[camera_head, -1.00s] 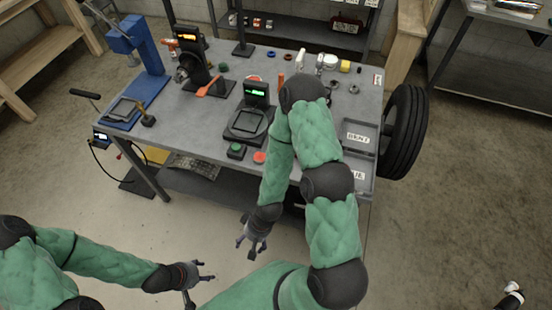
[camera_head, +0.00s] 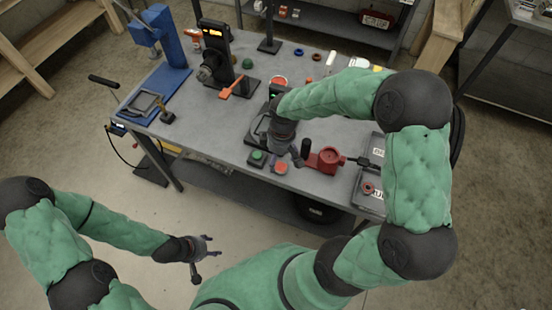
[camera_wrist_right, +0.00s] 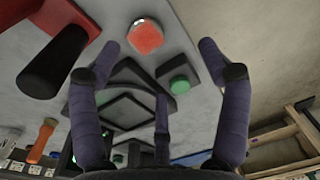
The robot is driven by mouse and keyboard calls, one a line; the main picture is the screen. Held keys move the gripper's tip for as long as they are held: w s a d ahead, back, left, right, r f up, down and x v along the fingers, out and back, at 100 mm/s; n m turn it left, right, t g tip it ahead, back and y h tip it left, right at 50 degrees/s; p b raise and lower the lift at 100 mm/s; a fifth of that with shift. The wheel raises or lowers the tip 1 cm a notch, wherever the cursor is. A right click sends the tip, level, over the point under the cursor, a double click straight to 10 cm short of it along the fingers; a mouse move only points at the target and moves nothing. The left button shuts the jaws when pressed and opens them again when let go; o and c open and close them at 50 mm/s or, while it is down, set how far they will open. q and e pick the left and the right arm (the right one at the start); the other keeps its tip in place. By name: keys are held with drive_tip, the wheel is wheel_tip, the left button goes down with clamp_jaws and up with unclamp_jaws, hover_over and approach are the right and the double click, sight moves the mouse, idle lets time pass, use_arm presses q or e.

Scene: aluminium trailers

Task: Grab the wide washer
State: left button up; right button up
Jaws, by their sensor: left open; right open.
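I cannot clearly make out the wide washer in either view; my right arm covers part of the tabletop. Small rings show at the back of the table: a blue ring (camera_head: 299,52) and an orange-red ring (camera_head: 309,79). My right gripper (camera_head: 290,160) is above the front of the table, beside the scale and the buttons. In the right wrist view its fingers (camera_wrist_right: 160,50) are spread, with nothing between them. My left gripper (camera_head: 208,252) is open and empty, low in front of the table.
A red tool (camera_head: 327,160) with a dark handle stands right of my right gripper. A green button (camera_head: 257,158) and a red button (camera_head: 281,168) sit near the front edge. Labelled trays (camera_head: 366,201) are at the right. A blue press (camera_head: 166,45) stands at the left.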

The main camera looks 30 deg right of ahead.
wheel_tip(320, 180, up, 3)
drive_tip(key=w+d, duration=0.1)
drive_tip(key=d, duration=0.1)
drive_tip(key=b, duration=0.1)
hover_over(281, 167)
drive_tip(key=shift+h, duration=0.4)
drive_tip(key=f, duration=0.6)
drive_tip(key=shift+w+d, duration=0.2)
drive_tip(key=shift+d, duration=0.1)
drive_tip(key=f, duration=0.1)
drive_tip(key=f+b, duration=0.1)
drive_tip(key=f, duration=0.3)
drive_tip(key=shift+s+a+b, duration=0.2)
drive_tip(key=shift+a+b, duration=0.15)
drive_tip(key=shift+b, duration=0.05)
use_arm(q)
drive_tip(key=f, duration=0.1)
drive_tip(key=w+f, duration=0.1)
drive_tip(key=shift+w+f, duration=0.1)
drive_tip(key=shift+f, duration=0.2)
use_arm(e)
drive_tip(key=c, duration=1.2)
